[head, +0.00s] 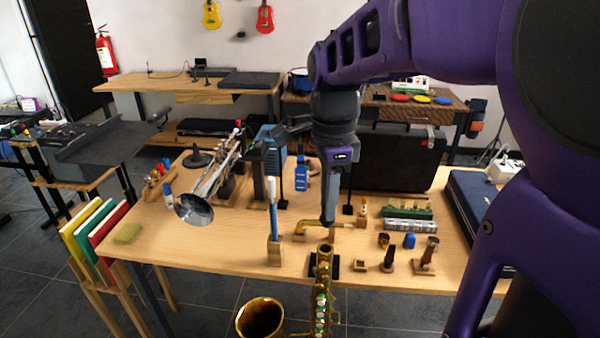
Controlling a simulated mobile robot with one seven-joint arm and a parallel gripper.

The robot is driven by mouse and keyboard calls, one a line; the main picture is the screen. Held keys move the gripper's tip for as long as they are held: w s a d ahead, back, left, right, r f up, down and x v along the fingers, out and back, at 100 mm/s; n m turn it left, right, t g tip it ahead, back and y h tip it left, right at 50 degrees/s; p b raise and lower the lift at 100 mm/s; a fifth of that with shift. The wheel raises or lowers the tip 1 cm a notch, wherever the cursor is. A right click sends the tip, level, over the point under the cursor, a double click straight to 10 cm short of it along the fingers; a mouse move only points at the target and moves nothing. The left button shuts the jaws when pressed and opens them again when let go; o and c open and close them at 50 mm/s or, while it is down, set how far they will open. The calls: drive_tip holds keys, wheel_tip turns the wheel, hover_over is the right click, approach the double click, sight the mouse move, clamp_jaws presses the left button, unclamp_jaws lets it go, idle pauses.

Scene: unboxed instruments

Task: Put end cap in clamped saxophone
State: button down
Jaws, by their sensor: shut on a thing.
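The gold saxophone (322,290) stands upright at the table's front edge, its open top end facing up and its wide bell (260,318) to the lower left. A dark clamp block (336,267) is beside its upper body. My gripper (328,221) points down just above and behind the saxophone's top and is shut. The end cap it holds cannot be made out at the fingertips. A visible gap separates the fingertips from the saxophone's top in the picture.
A gold neck piece (320,225) lies close to my fingertips. A blue cap (409,241), a dark mouthpiece (389,259) and small stands are to the right. A blue-handled brush (273,220) stands upright to the left, near a trumpet (215,180). The table's front left is mostly clear.

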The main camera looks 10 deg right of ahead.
sight(327, 224)
drive_tip(key=shift+f+b, duration=0.8)
drive_tip(key=shift+f, duration=1.6)
drive_tip(key=shift+f, duration=0.15)
drive_tip(key=shift+f, duration=0.25)
drive_tip(key=shift+f, duration=0.9)
idle(1.3)
idle(0.4)
drive_tip(key=c, duration=0.7)
unclamp_jaws()
drive_tip(key=shift+o, duration=0.2)
drive_tip(key=shift+r, duration=0.15)
